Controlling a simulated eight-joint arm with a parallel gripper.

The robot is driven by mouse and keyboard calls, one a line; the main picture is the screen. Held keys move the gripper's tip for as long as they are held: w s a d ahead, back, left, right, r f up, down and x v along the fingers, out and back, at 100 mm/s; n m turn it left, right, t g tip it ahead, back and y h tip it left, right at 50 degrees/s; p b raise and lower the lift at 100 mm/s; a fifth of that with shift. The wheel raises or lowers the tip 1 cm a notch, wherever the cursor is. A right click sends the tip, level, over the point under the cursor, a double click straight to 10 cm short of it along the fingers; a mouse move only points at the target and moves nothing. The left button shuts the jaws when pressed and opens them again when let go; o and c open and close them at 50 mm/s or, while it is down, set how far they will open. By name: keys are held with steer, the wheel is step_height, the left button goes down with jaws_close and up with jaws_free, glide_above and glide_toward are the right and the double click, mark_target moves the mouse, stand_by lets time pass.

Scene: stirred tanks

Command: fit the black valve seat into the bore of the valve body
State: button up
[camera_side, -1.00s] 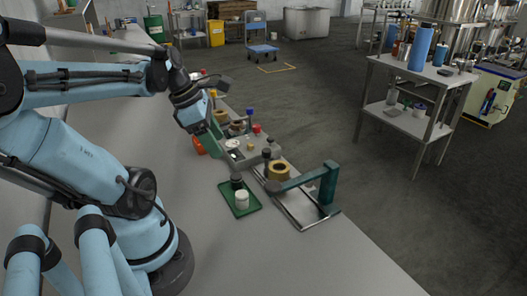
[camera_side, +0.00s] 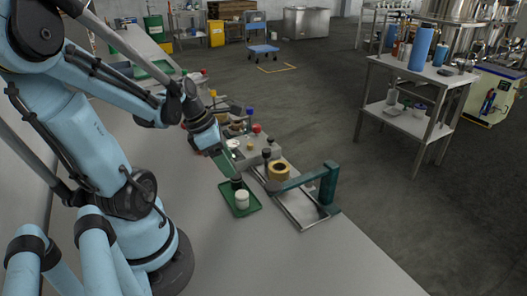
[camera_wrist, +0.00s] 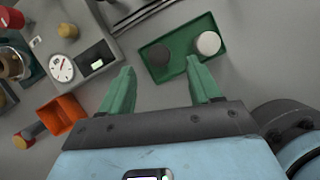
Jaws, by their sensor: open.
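The black valve seat (camera_side: 237,181) stands on a small green tray (camera_side: 252,210) beside a white cylinder (camera_side: 242,200). In the wrist view the seat (camera_wrist: 159,55) is a dark round piece on the tray's left side, with the white cylinder (camera_wrist: 208,43) to its right. The brass-coloured ring that looks like the valve body (camera_side: 279,171) sits in a railed fixture by a teal arm; its bore is hard to see. My gripper (camera_side: 230,168) is open, its green fingers pointing down toward the seat. In the wrist view its fingertips (camera_wrist: 160,63) lie either side of the seat; contact cannot be told.
The teal arm (camera_side: 327,185) rises at the fixture's right end. The bench (camera_side: 290,260) in front is clear.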

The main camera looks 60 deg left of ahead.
mark_target(237, 176)
steer(key=shift+x, duration=2.6)
steer(key=shift+w+a, duration=0.1)
steer(key=c, duration=1.1)
steer(key=shift+c, duration=0.2)
steer(key=shift+r, duration=0.2)
